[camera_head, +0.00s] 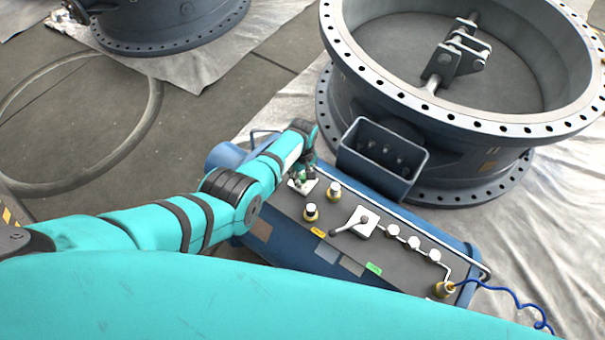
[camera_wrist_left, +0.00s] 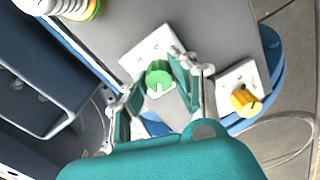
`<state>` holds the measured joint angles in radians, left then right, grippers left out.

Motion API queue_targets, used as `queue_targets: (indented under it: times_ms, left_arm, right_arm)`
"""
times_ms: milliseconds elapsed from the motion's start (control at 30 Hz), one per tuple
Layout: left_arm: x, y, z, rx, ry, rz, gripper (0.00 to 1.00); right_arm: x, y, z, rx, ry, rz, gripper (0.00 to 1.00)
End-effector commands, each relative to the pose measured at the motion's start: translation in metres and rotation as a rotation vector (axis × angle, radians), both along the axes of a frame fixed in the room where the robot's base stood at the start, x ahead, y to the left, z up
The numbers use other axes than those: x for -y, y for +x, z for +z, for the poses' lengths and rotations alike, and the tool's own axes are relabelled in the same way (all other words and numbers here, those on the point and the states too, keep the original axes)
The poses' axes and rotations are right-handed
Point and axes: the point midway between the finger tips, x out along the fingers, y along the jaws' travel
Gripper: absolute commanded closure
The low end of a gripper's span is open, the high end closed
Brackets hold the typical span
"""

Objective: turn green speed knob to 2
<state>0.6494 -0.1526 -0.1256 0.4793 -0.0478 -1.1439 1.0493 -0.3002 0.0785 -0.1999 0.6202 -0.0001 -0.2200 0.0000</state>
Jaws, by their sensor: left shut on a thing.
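The green speed knob (camera_wrist_left: 159,74) sits on a white plate (camera_wrist_left: 143,57) on the grey panel top, in the left wrist view. Its white pointer mark faces the lower edge of that picture. I cannot read any numbers around it. My left gripper (camera_wrist_left: 154,79) is shut on the knob, with one finger on each side. In the head view my left gripper (camera_head: 304,174) reaches down to the left end of the control box (camera_head: 325,222) and mostly covers the knob. My right gripper is not in view.
A yellow knob (camera_wrist_left: 245,102) on its own white plate is close beside the green one. The panel also carries a lever (camera_head: 351,226) and several white buttons. A blue open box (camera_head: 382,160) and a large butterfly valve (camera_head: 465,115) stand behind. A blue cable (camera_head: 505,294) trails right.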

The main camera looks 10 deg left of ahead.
Motion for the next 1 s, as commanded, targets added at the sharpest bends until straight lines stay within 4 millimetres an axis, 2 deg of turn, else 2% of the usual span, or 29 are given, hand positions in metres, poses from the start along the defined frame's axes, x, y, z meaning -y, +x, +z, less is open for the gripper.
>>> queue_targets:
  times_ms: [300,733,767,900,1000]
  left_arm:
    - [-0.0007,0.0028,0.0021,0.007,0.002,0.077,1.00]
    - [-0.0009,0.0031,0.0023,0.008,0.001,0.084,1.00]
    - [-0.0009,0.0031,0.0023,0.008,0.001,0.084,0.70]
    - [-0.0007,0.0021,0.0016,0.006,0.002,0.084,0.51]
    - [-0.0006,0.0015,0.0012,0.003,0.001,0.084,0.51]
  right_arm:
    - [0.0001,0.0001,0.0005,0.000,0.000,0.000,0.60]
    - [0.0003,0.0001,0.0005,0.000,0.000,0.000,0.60]
    - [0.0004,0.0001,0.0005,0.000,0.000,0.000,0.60]
    - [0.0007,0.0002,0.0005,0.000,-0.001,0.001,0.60]
    - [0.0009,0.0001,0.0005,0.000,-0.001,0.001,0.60]
